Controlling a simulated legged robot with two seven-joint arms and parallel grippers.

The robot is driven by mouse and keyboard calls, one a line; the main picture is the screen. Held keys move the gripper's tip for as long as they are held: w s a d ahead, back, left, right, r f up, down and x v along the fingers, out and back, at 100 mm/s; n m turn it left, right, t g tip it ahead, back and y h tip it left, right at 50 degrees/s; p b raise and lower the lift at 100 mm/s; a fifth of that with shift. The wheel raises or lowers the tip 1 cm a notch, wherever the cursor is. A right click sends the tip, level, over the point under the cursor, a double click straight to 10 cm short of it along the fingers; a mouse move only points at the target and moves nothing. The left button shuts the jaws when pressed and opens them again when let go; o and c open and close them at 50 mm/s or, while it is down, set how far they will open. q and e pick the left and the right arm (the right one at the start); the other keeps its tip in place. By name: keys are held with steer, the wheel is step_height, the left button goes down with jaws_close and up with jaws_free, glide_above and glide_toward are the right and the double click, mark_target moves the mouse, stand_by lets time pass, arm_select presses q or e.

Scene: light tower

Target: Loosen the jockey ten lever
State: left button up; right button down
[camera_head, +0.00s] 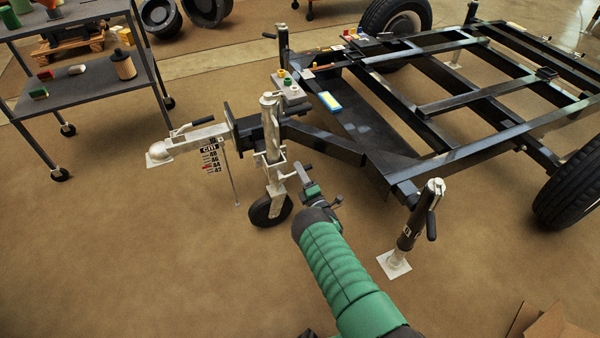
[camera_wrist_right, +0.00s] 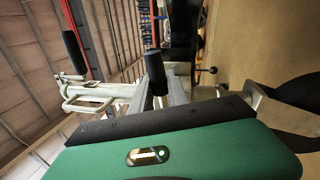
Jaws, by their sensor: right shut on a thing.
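The jockey wheel (camera_head: 270,210) stands under its pale upright post (camera_head: 269,130) at the trailer's front. A clamp on the post carries a short lever with a black handle (camera_head: 304,169). My right gripper (camera_head: 310,183) reaches it from the front right, its green arm coming up from the bottom. In the right wrist view, the black lever handle (camera_wrist_right: 155,70) stands between the grey fingers (camera_wrist_right: 160,97), which are shut on it. The contact itself is partly hidden in the head view. My left gripper is not in view.
A corner leg (camera_head: 417,215) stands on the right. The black trailer frame (camera_head: 430,165) lies behind. A tool cart (camera_head: 85,80) is at far left. Front-left floor is clear.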

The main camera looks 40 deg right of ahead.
steer(key=shift+a+f, duration=0.1)
steer(key=shift+a, duration=0.2)
steer(key=c, duration=1.7)
jaws_free()
steer(key=o, duration=0.4)
steer(key=shift+d, duration=0.1)
steer(key=shift+s, duration=0.2)
steer(key=p+v, duration=0.6)
steer(key=v, duration=1)
steer(key=shift+s, duration=0.2)
